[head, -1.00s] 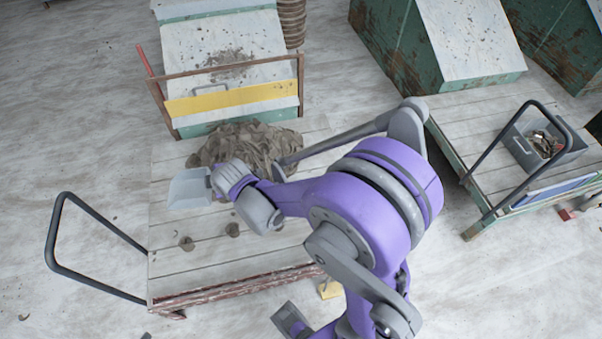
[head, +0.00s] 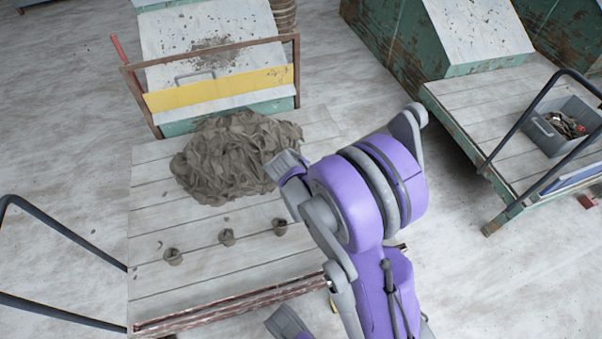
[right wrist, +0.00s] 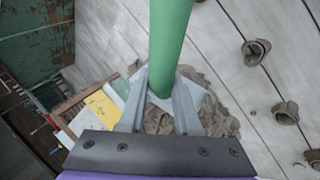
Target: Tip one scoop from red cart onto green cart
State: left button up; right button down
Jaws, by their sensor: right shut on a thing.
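The red cart (head: 145,285) has pale planks and a worn red front edge. A heap of grey-brown clay trimmings (head: 225,155) lies at its back, with three small clay lumps (head: 227,237) in front. My right gripper (right wrist: 160,88) is shut on the scoop's green handle (right wrist: 172,35). The scoop's pale pan (right wrist: 193,90) shows partly behind the fingers, in front of the clay in that view; whether it holds clay is hidden. In the head view my purple right arm hides most of this gripper. The green cart (head: 455,125) stands at the right. My left gripper is not in view.
A grey bin (head: 538,138) with scraps stands on the green cart, near its dark handle (head: 525,115). The green cart's left planks are bare. A rack with a yellow board (head: 220,88) borders the clay. Floor separates the carts.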

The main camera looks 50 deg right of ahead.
jog(key=w+f+b, duration=0.2)
jog(key=w+f, duration=0.1)
jog(key=w+f+b, duration=0.2)
jog(key=w+f, duration=0.1)
jog(key=shift+w+d, duration=0.15)
jog(key=shift+w+d+f+b, duration=0.1)
jog(key=shift+w+f+b, duration=0.2)
jog(key=shift+w, duration=0.5)
jog(key=shift+w+f+b, duration=0.2)
jog(key=shift+w+f, duration=0.15)
jog(key=shift+w, duration=0.4)
notch_tip(320, 180, up, 12)
jog(key=t+p, duration=0.1)
jog(key=p, duration=0.6)
jog(key=shift+t, duration=0.3)
dwell(0.5)
